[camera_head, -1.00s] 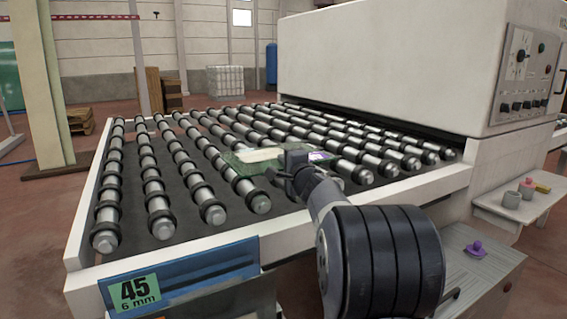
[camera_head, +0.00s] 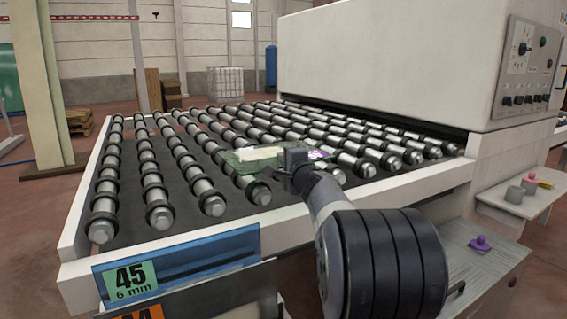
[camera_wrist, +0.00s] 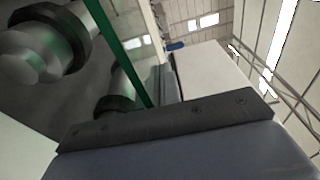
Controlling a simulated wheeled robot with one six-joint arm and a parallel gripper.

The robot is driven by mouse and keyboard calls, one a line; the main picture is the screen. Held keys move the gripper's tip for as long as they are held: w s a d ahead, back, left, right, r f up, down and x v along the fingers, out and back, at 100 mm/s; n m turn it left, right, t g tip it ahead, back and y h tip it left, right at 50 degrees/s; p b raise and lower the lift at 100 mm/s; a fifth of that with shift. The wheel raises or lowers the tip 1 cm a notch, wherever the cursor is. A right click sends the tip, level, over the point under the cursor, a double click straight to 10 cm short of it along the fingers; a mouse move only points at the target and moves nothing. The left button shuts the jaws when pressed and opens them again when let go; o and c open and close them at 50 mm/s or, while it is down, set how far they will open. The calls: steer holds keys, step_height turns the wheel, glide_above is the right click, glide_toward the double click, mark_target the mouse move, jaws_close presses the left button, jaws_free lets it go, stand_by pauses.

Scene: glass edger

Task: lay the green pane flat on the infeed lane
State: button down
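The green pane (camera_head: 240,160) is a small see-through sheet with a pale patch on top, over the rollers in the head view. My gripper (camera_head: 287,163) is at its near right part and appears shut on it; the fingertips are small and partly hidden. In the wrist view the pane's green edge (camera_wrist: 128,55) runs down to the dark gripper bar, with rollers seen through and beside it. The infeed lane (camera_head: 165,185) is a bed of black-ringed metal rollers in a white frame. The pane looks nearly level; whether it touches the rollers cannot be told.
The large white machine housing (camera_head: 385,65) stands behind the lane, with a control panel (camera_head: 522,65) at right. A label reading 45, 6 mm (camera_head: 130,280) is on the front. Rollers left of the pane are bare.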

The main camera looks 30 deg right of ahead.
steer(key=shift+f+b, duration=2)
steer(key=shift+b, duration=0.25)
steer(key=shift+f, duration=0.1)
